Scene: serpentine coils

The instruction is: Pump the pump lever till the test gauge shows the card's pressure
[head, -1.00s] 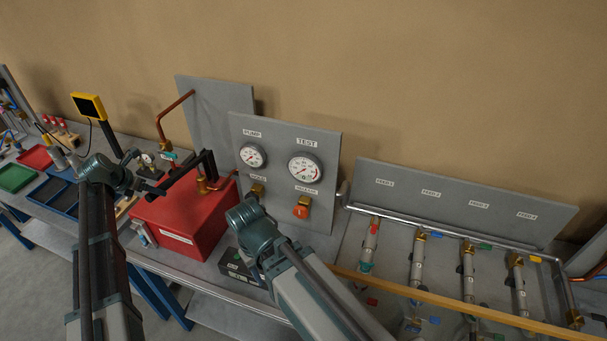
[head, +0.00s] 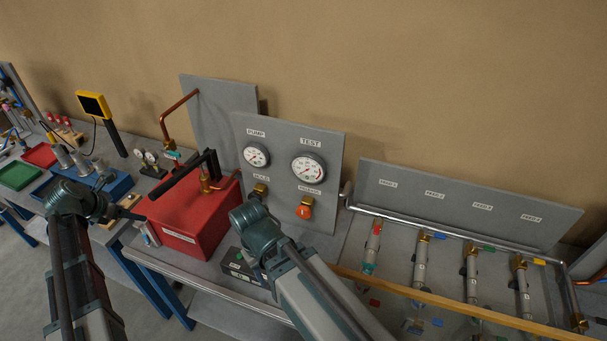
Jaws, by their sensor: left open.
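The red pump box (head: 185,238) stands on the bench with a black pump lever (head: 176,180) slanting down to the left over its top. My left gripper (head: 126,211) is open and empty, left of the box and apart from the lever. The grey panel (head: 285,205) behind carries the PUMP gauge (head: 255,155) and the TEST gauge (head: 308,168); their needles are too small to read surely. Below them are the HOLD valve (head: 260,190) and an orange knob (head: 304,211). My right wrist is in front of the panel; its jaws are hidden. I cannot make out a pressure card.
A dark box (head: 240,266) lies by my right wrist. At right, pipes with valves sit before a labelled feed panel (head: 460,205), with a wooden rail (head: 450,305) in front. At left are a blue tray (head: 112,182), a green tray (head: 20,176) and a yellow-framed screen (head: 94,104).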

